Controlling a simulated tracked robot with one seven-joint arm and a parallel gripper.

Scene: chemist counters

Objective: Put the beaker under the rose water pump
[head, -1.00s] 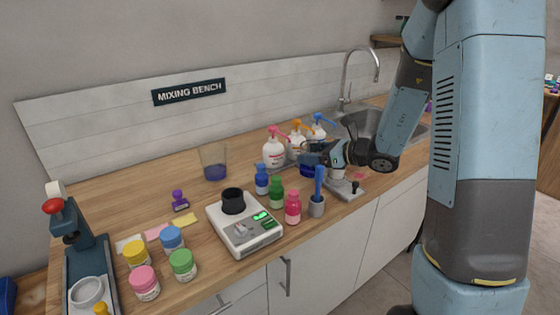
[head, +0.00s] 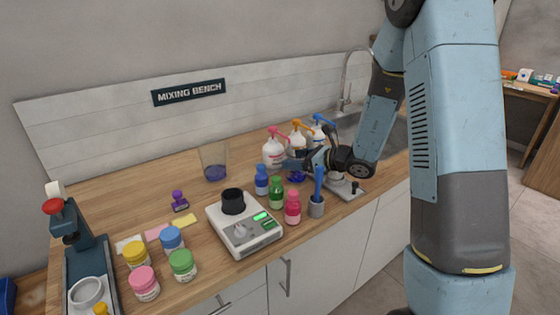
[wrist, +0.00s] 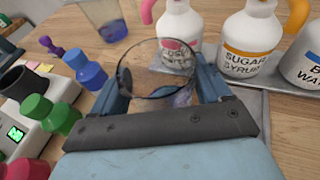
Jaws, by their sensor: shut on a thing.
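My gripper (head: 298,168) is shut on a clear glass beaker (wrist: 158,88), whose round rim shows between the fingers in the wrist view. The beaker is mostly hidden by my gripper in the head view. The rose water pump is a white bottle with a pink pump head (head: 274,152), at the left of the pump row. In the wrist view its bottle (wrist: 180,25) stands just beyond the beaker, its label partly seen through the glass. The pink spout (wrist: 147,10) is at the top, beyond the rim. I cannot tell whether the beaker touches the surface below.
The sugar syrup pump (wrist: 250,40) and a blue-topped pump (head: 318,132) stand to the right. Blue (head: 261,181), green (head: 276,193) and pink (head: 292,208) bottles stand in front. A glass vessel with blue liquid (head: 214,165) and a scale (head: 243,232) are left.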

